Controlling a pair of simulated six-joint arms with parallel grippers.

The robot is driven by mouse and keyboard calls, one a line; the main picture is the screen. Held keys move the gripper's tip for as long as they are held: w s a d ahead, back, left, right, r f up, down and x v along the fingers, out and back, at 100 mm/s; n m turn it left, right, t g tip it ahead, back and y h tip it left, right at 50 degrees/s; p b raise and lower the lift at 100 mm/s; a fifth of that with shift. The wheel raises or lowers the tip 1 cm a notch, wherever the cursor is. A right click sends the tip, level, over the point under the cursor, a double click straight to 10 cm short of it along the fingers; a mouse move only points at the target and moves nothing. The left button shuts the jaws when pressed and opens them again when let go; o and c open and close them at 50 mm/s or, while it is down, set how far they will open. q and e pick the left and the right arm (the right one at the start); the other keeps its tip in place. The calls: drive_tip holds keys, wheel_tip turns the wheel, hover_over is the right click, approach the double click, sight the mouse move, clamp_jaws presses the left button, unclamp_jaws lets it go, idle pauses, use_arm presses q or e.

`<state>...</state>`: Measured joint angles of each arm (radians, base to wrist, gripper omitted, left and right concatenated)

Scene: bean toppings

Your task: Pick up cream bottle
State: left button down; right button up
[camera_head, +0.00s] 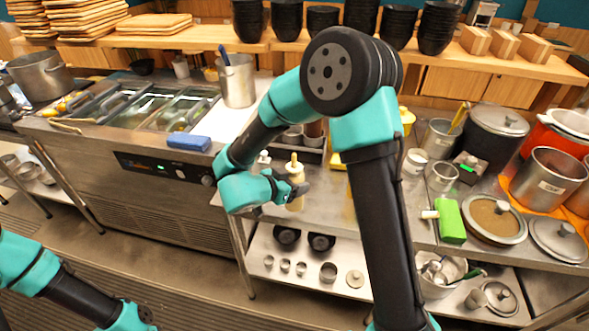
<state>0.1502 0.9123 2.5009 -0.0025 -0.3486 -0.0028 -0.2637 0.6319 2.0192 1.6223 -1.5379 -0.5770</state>
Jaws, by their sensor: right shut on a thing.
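The cream bottle (295,174), pale with a yellow tip, is upright near the front edge of the middle steel counter. My right gripper (298,189) comes at it from the left and is shut around its body. The dark fingers hide part of the bottle's middle. I cannot tell whether its base touches the counter. My left arm shows only at the lower left, far from the bottle, and its gripper is out of the picture.
A second, white-topped bottle (263,159) stands close to the left, partly behind my right arm. A blue block (188,142) lies on the fryer's front edge. Cups (300,268) sit on the lower shelf.

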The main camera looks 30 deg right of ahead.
drive_tip(key=s+a, duration=0.3)
drive_tip(key=s, duration=0.2)
drive_tip(key=shift+s+r, duration=0.3)
drive_tip(key=shift+o, duration=0.3)
drive_tip(key=shift+w+d, duration=0.1)
idle(0.7)
